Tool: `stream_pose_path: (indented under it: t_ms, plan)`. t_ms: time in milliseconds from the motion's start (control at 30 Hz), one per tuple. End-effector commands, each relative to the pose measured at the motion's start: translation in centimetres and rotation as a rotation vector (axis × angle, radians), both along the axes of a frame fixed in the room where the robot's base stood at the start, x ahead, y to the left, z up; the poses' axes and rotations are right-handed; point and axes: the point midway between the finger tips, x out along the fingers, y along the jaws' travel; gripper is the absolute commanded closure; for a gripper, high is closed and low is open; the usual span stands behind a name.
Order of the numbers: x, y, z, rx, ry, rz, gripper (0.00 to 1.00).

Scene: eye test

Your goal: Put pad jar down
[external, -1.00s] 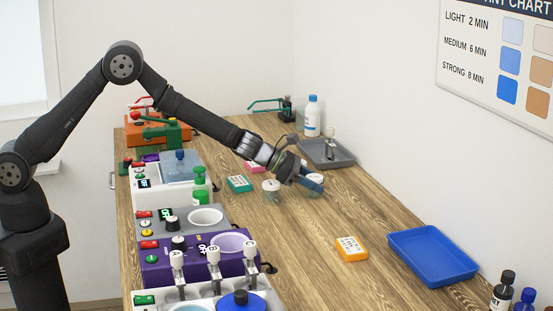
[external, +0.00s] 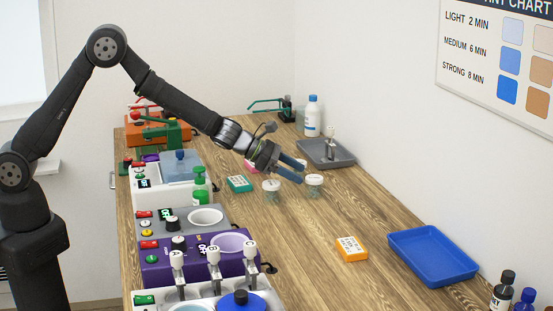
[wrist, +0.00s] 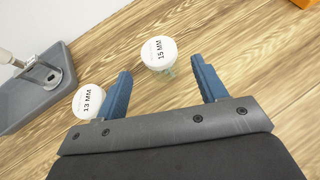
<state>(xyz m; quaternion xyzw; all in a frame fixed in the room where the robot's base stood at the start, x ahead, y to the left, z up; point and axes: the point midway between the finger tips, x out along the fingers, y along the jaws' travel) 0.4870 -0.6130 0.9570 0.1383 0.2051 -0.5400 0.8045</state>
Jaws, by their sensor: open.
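Two small clear pad jars with white lids stand upright on the wooden table. The "15 MM" jar (wrist: 158,53) lies ahead of the gap between my fingers in the wrist view; it appears as the left jar (external: 271,186) in the external view. The "13 MM" jar (wrist: 88,102) is just outside my left finger in the wrist view; it appears as the right jar (external: 314,180) in the external view. My gripper (external: 303,172) has blue fingers, is open and empty, and hovers above and near the jars. The wrist view also shows its spread fingers (wrist: 162,75).
A grey tray (external: 345,158) stands behind the jars and also shows at left in the wrist view (wrist: 35,105). A teal box (external: 239,184) and a pink box (external: 250,168) lie nearby. An orange box (external: 351,249) and blue tray (external: 432,256) are to the front right. Open table lies between.

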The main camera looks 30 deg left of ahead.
Motion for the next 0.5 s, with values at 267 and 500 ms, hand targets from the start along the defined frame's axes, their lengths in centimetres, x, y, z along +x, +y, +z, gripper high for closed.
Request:
stream_pose_path:
  t_ms: [267, 500]
  plan:
    - [-1.4, 3.5, 2.1, 0.000, 0.000, 0.001, 0.35]
    - [-1.9, 4.6, 2.7, -0.001, 0.000, 0.000, 0.35]
